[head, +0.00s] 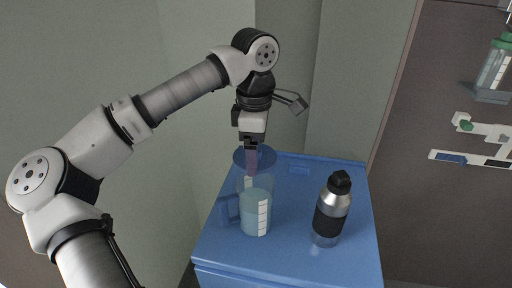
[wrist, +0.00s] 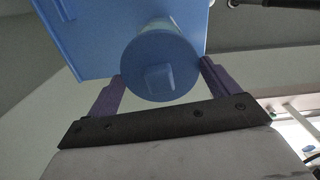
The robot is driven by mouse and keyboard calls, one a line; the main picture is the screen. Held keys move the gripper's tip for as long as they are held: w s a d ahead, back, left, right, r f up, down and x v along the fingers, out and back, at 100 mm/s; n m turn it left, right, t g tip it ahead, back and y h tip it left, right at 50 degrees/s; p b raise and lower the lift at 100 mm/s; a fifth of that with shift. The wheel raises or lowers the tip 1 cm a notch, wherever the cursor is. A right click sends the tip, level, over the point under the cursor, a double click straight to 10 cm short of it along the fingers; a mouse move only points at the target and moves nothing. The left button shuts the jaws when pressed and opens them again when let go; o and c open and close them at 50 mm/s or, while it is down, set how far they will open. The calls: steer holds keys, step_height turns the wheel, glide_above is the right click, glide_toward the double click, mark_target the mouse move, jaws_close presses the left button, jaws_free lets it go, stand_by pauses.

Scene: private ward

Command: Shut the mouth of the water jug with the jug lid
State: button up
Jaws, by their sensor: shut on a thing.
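The water jug (head: 256,207) is clear with bluish water, a white scale and a blue handle on its left. It stands upright on the blue cabinet. The jug lid (head: 268,158) is a round blue disc just above the jug's mouth. In the wrist view the lid (wrist: 160,75) shows its square knob facing me. My gripper (head: 252,165) points down over the jug, its purple fingers shut on the lid's opposite sides. In the wrist view the fingers (wrist: 162,82) flank the disc. The lid hides the jug's mouth there; I cannot tell whether lid and rim touch.
A silver and black bottle (head: 332,208) stands on the blue cabinet top (head: 290,240), right of the jug. A wall lies close behind the cabinet. A green-capped container (head: 493,70) and wall fittings (head: 482,130) are at far right.

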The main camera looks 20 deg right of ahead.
steer(key=b, duration=0.4)
glide_above(255, 185)
steer(key=shift+f, duration=2.8)
steer(key=shift+f+b, duration=1.1)
steer(key=o, duration=0.9)
steer(key=shift+r, duration=0.15)
step_height(255, 185, up, 13)
steer(key=shift+b, duration=0.55)
step_height(255, 185, up, 5)
steer(key=p, duration=0.4)
steer(key=shift+f+p, duration=0.2)
steer(key=shift+p, duration=0.15)
